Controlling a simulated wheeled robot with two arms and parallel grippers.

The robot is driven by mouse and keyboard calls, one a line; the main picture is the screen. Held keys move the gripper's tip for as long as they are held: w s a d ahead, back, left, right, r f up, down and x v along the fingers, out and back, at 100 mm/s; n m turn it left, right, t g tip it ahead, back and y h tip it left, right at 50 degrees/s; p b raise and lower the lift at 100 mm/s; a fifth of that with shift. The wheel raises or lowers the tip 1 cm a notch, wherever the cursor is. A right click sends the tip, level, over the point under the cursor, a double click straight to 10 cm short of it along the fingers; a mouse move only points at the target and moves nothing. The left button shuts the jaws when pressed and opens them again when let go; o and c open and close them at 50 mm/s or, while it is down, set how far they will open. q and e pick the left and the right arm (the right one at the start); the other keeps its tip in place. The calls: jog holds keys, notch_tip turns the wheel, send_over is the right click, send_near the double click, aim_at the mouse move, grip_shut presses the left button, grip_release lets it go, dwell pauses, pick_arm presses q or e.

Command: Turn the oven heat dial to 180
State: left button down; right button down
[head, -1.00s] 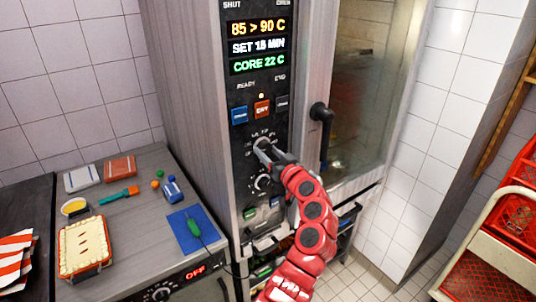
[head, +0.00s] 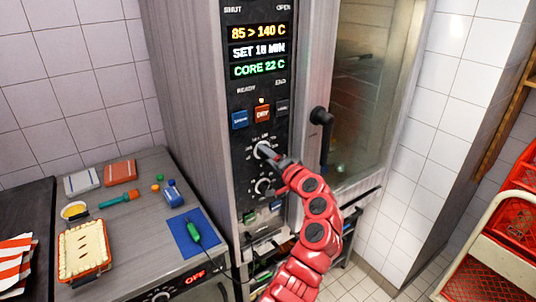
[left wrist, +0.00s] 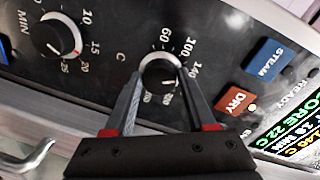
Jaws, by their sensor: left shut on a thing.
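The oven heat dial (head: 262,150) is the upper knob on the oven's dark control panel. In the left wrist view the heat dial (left wrist: 160,76) is a dark knob with a light rim, ringed by numbers such as 60, 100 and 140. My left gripper (head: 268,153) is shut on it, with one finger on each side of the knob in the left wrist view (left wrist: 160,85). The display (head: 258,50) reads 85 > 140 C on its top line. The fingers hide part of the number ring. My right gripper is not in view.
The minute dial (head: 262,186) sits just below the heat dial. The blue steam button and orange dry button (head: 262,113) are above it. The oven door handle (head: 320,130) stands out close on the right. A counter (head: 140,225) with a pie (head: 83,248) is at left.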

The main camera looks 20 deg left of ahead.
pick_arm(q)
jog(key=shift+d+r+m+g+p, duration=0.1)
jog(key=shift+m+g+p, duration=0.3)
jog(key=shift+m+p, duration=2.35)
jog(key=shift+m+b, duration=0.65)
jog(key=shift+m, duration=0.3)
jog(key=shift+c, duration=1.2)
grip_release()
jog(key=shift+w, duration=0.1)
